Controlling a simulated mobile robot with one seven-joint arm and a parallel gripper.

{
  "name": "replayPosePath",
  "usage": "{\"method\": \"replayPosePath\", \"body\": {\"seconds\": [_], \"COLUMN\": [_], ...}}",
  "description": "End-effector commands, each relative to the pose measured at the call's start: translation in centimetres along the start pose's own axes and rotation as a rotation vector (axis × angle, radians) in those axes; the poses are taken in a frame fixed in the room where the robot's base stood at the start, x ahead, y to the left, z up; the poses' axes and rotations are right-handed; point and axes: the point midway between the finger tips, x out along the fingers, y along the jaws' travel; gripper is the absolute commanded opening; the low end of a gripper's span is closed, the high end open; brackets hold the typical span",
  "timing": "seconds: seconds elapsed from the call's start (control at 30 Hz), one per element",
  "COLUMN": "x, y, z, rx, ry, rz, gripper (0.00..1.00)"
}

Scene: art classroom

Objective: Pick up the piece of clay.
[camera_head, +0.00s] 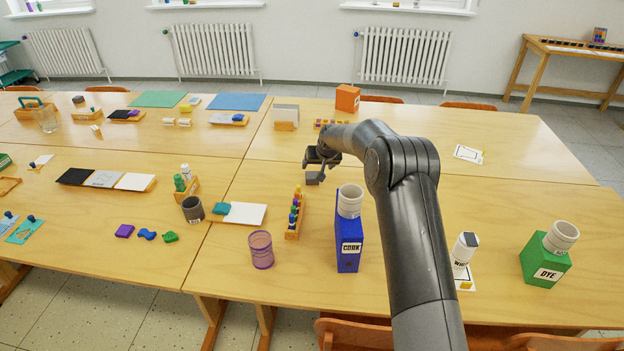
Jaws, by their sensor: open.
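My gripper (319,165) is open over the middle of the right-hand table, fingers pointing down. A small grey block (313,178) lies just below the fingertips and may be the piece of clay; I cannot tell whether the fingers touch it. My wrist partly hides the area behind it. Small coloured lumps, purple (124,230), blue (146,235) and green (170,237), lie on the left table near its front edge; I cannot tell if they are clay.
A wooden rack of coloured pegs (295,214), a blue box marked CORK (349,229) and a purple cup (261,249) stand in front of my gripper. An orange box (347,98) stands behind it. A green DYE box (546,262) is at right. The table's right middle is mostly clear.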

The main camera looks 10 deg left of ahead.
Motion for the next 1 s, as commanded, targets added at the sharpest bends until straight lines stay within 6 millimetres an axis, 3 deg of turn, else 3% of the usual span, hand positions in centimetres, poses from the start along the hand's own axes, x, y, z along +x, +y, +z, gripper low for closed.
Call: {"method": "replayPosePath", "body": {"seconds": [0.4, 0.67, 1.0], "x": [4.9, 6.1, 9.7], "y": [0.1, 0.1, 0.3], "z": [0.1, 0.0, -0.4], "rx": [0.0, 0.0, 0.0], "ry": [-0.001, -0.001, 0.0], "rz": [0.0, 0.0, -0.001], "gripper": [0.75, 0.75, 0.75]}}
